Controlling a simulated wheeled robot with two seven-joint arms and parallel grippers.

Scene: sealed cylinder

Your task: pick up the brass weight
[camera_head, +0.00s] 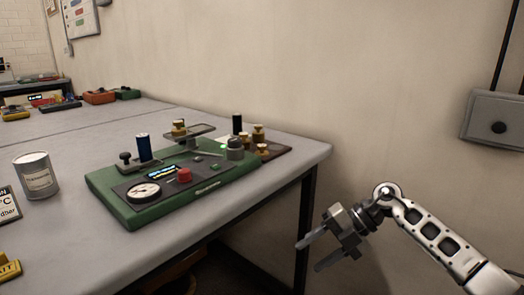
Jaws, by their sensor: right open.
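Several small brass weights (258,131) stand on a dark wooden board (275,151) at the right end of the table. Another brass piece (179,127) sits on the raised grey plate (188,133) of a green apparatus (130,213). Which of them is the named brass weight I cannot tell. My right gripper (310,256) is open and empty, off the table's right edge, below and to the right of the weights and clear of them. My left gripper is not in view.
A dark blue cylinder (143,147) and a red knob (184,175) are on the apparatus. A black cylinder (237,123) stands behind it. A labelled can (36,176) is at left. A grey wall box (495,118) hangs at right.

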